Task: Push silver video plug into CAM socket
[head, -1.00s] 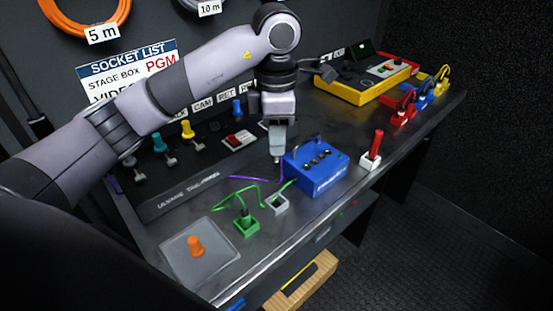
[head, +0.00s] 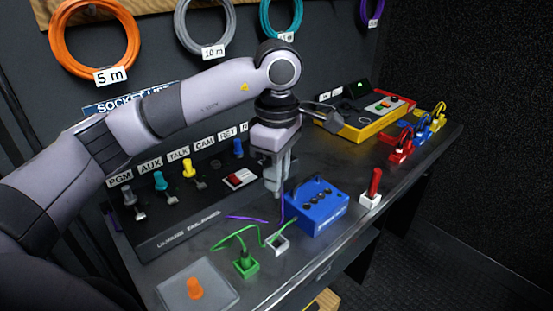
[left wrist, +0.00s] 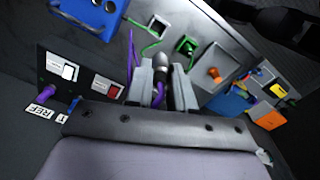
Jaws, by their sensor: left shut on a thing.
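My left gripper (head: 274,188) hangs above the desk, left of the blue box, its fingers pointing down. In the left wrist view it is shut on the silver video plug (left wrist: 161,64), whose purple cable (left wrist: 158,97) runs out between the fingers. In the head view the plug is mostly hidden by the fingers. The CAM socket (head: 215,164) is on the dark sloped panel (head: 180,228), under the CAM label (head: 204,141), left of the gripper and apart from it. It looks dark and holds no plug. My right gripper is not in view.
Grey, teal and yellow plugs stand left of the CAM socket, and a blue plug (head: 238,148) stands right of it. The blue box (head: 318,207), grey holder (head: 278,244), green holder (head: 246,264) and red plug (head: 375,184) are on the desk. A yellow device (head: 375,128) stands behind.

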